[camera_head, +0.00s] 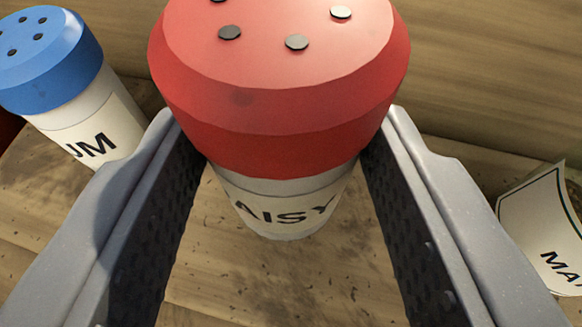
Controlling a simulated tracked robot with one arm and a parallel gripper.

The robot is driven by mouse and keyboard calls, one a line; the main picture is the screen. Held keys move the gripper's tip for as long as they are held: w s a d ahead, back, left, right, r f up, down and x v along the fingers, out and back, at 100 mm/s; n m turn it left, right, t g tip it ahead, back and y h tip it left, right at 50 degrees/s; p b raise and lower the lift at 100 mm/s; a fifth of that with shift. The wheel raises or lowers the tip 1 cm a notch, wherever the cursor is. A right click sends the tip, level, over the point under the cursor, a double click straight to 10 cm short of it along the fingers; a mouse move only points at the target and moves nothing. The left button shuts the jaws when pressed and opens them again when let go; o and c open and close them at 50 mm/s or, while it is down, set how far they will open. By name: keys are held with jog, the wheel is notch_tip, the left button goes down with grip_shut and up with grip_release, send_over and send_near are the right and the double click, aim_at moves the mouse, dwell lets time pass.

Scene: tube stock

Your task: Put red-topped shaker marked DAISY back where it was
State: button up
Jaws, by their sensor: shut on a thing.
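The red-topped shaker (280,110) fills the top middle of the view, with several dark and light holes in its red cap. Its pale label reads "AISY", the first letter hidden by the cap and jaw. My gripper (284,150) has one jaw on each side of the shaker, shut on it just around the lower cap and upper body. The shaker looks roughly upright. I cannot tell whether its base touches the wooden surface (270,285) below.
A blue-topped shaker (85,85) with a label ending in "UM" stands at the upper left, beside the left jaw. At the right edge is a pale labelled item (540,225) reading "MA", cut off by the frame. A wooden wall or board (490,70) runs behind.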

aim_at(283, 226)
notch_tip(283, 226, down, 4)
jog(key=shift+r, duration=0.15)
jog(key=o, duration=1.1)
jog(key=shift+c, duration=0.2)
jog(key=shift+r, duration=0.1)
jog(key=shift+s+r, duration=0.25)
jog(key=shift+s, duration=0.2)
jog(key=v, duration=1.1)
